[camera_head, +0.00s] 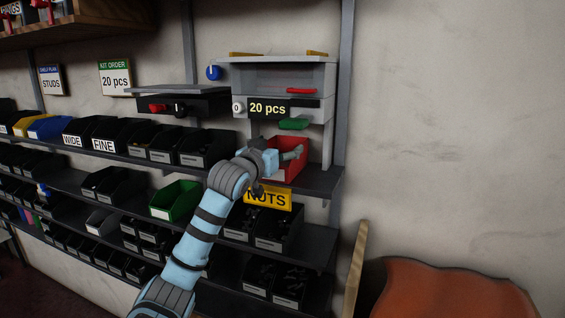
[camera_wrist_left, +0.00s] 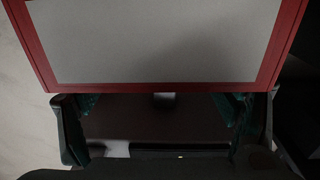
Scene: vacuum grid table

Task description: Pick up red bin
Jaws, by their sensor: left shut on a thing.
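The red bin (camera_head: 291,172) sits on the shelf under the grey counting machine, above the yellow "NUTS" label. My left gripper (camera_head: 291,154) reaches it from the left and is shut on it, with the arm hiding the bin's left part. In the left wrist view the bin (camera_wrist_left: 160,86) fills the top as a red rim around a pale grey panel. The fingers of my left gripper (camera_wrist_left: 165,106) show at its lower edge, partly hidden behind it. My right gripper is not in view.
The counting machine (camera_head: 283,76) with a "20 pcs" display stands close above the bin. A green bin (camera_head: 176,200) and several black bins (camera_head: 270,226) fill the shelves to the left and below. An orange chair-like object (camera_head: 450,290) is at the lower right.

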